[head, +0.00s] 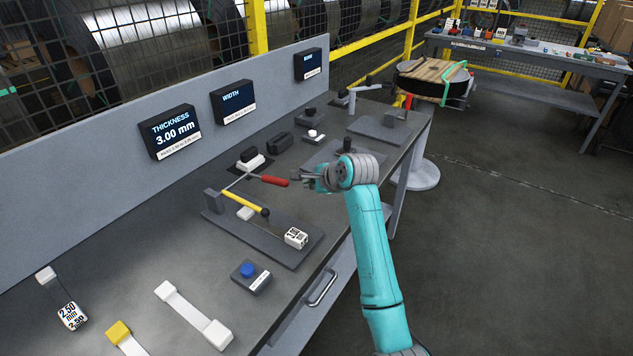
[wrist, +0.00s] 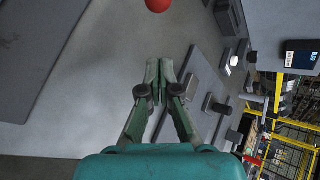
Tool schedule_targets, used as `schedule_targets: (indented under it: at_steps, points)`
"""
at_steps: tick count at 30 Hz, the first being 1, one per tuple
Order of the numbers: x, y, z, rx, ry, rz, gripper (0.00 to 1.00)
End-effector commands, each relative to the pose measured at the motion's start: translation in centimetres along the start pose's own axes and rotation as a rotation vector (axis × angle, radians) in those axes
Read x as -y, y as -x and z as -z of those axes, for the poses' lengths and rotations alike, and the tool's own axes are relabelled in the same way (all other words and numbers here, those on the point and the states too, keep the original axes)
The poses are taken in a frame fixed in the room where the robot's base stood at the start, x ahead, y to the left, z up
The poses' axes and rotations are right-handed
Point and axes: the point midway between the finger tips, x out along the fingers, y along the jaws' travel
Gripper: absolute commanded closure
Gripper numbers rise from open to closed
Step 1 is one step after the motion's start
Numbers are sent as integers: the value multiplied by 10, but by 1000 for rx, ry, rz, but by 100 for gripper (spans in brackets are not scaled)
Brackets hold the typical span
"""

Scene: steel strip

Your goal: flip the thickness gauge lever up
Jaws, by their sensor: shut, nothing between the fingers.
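The thickness gauge (head: 262,240) is a dark base plate on the bench with a small upright block at its left end. A lever with a red grip (head: 273,181) reaches right from that block on a thin rod. A yellow bar (head: 240,200) with a dark knob lies lower, over the plate. My gripper (head: 296,174) is shut and empty, just right of the red grip's end and apart from it as far as I can tell. In the wrist view, the red round end (wrist: 158,4) shows at the top edge, beyond my shut fingertips (wrist: 159,66).
The thickness display (head: 170,131) reads 3.00 mm. A blue button box (head: 249,275) sits in front of the gauge. Dark blocks (head: 280,142) and grey plates stand behind it. White-ended strips (head: 193,313) lie at front left. Open floor is on the right.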

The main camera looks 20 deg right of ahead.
Motion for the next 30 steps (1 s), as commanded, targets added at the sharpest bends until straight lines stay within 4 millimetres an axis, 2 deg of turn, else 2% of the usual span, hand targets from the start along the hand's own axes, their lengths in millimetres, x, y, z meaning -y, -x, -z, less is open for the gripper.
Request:
schedule_targets:
  at_steps: [6,16,30]
  points:
    - [0,-31,-1,0,1,-1,100]
    - [0,-19,-33,1,2,1,100]
    - [0,-17,-38,-1,1,0,100]
